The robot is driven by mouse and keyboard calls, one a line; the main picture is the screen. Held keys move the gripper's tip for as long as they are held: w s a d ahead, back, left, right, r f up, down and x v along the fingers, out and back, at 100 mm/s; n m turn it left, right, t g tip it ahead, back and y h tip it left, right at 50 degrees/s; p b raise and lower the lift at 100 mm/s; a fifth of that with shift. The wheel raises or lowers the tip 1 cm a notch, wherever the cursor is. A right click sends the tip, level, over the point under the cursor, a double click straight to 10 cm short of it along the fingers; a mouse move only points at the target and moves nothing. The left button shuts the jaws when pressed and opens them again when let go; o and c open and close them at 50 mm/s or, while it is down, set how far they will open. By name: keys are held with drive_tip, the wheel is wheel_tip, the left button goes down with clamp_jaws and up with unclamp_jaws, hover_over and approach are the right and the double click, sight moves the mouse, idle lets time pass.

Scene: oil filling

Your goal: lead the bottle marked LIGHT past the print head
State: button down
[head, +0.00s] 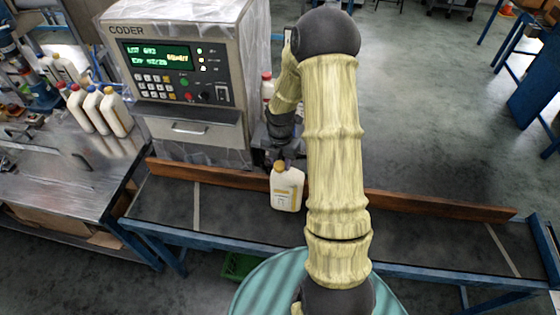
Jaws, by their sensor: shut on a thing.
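A white bottle with a yellow cap (287,188) is upright at the dark bench top, in front of the wooden rail. Its label is too small to read. My gripper (281,160) is at its cap, shut on it; the fingers are small and dark here. I cannot tell whether the bottle's base touches the bench. The coder (180,75), a grey machine with a lit green display, stands behind the rail to the left. A dark part at the coder's right side, probably the print head (262,142), is just behind and left of the bottle, partly hidden by my arm.
The wooden rail (440,205) runs along the back of the bench (400,235). Pale strips cross the bench at left (197,207) and right (502,250). Several bottles (97,110) stand on the metal table at left. A red-capped bottle (267,86) is behind the rail. The bench's right side is clear.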

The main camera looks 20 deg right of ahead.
drive_tip(key=f, duration=0.1)
drive_tip(key=f+b, duration=0.2)
drive_tip(key=shift+w+d+f, duration=0.1)
drive_tip(key=shift+w+d, duration=0.15)
drive_tip(key=shift+w, duration=0.15)
drive_tip(key=shift+w+d, duration=0.15)
drive_tip(key=shift+w+d+f, duration=0.35)
drive_tip(key=shift+w+f, duration=0.05)
drive_tip(key=shift+w, duration=0.15)
drive_tip(key=shift+w+d+f, duration=0.35)
drive_tip(key=shift+w+f, duration=0.05)
drive_tip(key=shift+w, duration=0.1)
drive_tip(key=shift+w+a, duration=0.1)
drive_tip(key=shift+w+a, duration=0.6)
drive_tip(key=shift+a, duration=0.25)
drive_tip(key=shift+w+a, duration=0.55)
drive_tip(key=shift+a, duration=0.4)
drive_tip(key=shift+w+a+p, duration=0.15)
drive_tip(key=shift+w+a, duration=0.45)
drive_tip(key=shift+a, duration=0.25)
drive_tip(key=shift+w+a+p, duration=0.15)
drive_tip(key=shift+w+a, duration=0.4)
drive_tip(key=shift+a, duration=0.35)
